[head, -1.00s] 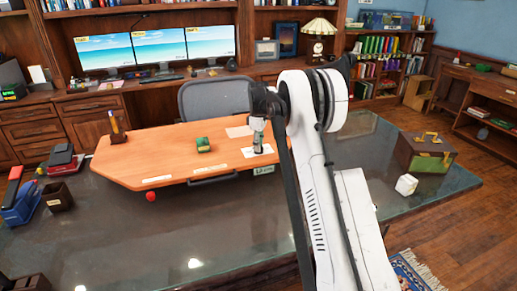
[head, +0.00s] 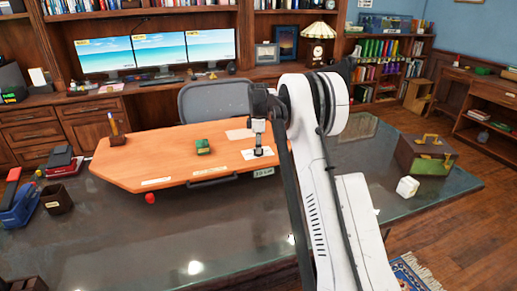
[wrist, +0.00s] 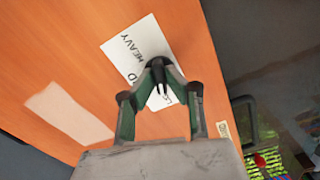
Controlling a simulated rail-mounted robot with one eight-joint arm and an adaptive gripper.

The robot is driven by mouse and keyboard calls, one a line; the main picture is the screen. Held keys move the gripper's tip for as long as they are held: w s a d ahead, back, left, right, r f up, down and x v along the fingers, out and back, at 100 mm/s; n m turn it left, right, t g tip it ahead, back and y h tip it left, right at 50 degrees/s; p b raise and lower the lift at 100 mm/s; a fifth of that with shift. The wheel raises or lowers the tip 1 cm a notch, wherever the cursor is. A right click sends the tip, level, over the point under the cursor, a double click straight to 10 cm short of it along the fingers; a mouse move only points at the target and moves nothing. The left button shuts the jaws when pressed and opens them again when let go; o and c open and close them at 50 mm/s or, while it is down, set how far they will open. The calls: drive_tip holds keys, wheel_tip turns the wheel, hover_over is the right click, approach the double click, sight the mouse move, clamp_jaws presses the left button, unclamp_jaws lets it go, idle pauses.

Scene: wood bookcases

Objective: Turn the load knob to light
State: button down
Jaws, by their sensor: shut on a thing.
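The load knob (wrist: 156,64) is small and black and stands on a white card (wrist: 125,52) on the orange wood desktop. In the wrist view the card shows the word HEAVY on its upper part; the lettering at its other end is partly hidden by my fingers. My gripper (wrist: 158,90) has its green-sided fingers closed around the knob. In the head view my gripper (head: 259,149) is over the card (head: 264,154), near the desktop's front right. The knob's pointing direction is hidden.
A small green box (head: 203,147) sits on the desktop (head: 150,160) left of my gripper. A small readout (head: 263,172) is on the front edge beside a dark handle (head: 212,181). A grey chair (head: 214,98) stands behind. A green-brown chest (head: 426,155) is at right.

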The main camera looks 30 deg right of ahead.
drive_tip(key=c, duration=1.8)
unclamp_jaws()
wheel_tip(320, 180, up, 12)
drive_tip(key=shift+r, duration=0.1)
